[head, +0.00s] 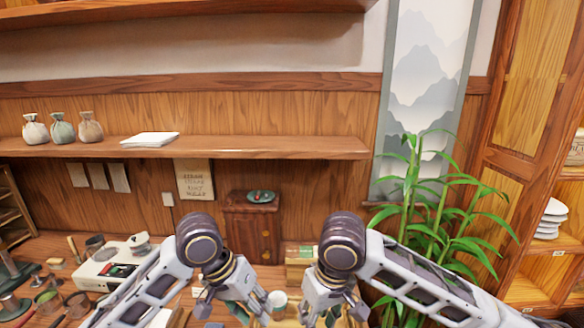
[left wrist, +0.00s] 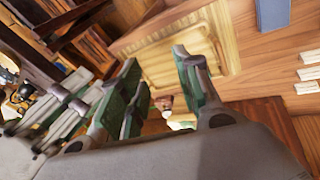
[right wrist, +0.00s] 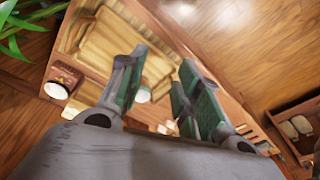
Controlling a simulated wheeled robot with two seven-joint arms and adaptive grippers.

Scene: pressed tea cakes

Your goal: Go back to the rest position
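My left gripper (head: 246,306) and my right gripper (head: 334,308) hang side by side at the bottom of the head view, over the worktable. In the left wrist view, the left gripper (left wrist: 156,57) has its green-padded fingers spread with nothing held between them. In the right wrist view, the right gripper (right wrist: 163,58) also has its fingers apart and appears empty. Both are above a light wooden tray (left wrist: 228,38), which the right wrist view also shows (right wrist: 78,37). A small pale cup (head: 278,298) shows between the grippers.
A white device (head: 98,272), tools and small bowls crowd the table's left. A small wooden cabinet (head: 252,230) stands behind the grippers. A wall shelf (head: 250,147) carries three pouches (head: 62,128). A green plant (head: 440,205) stands close to my right arm.

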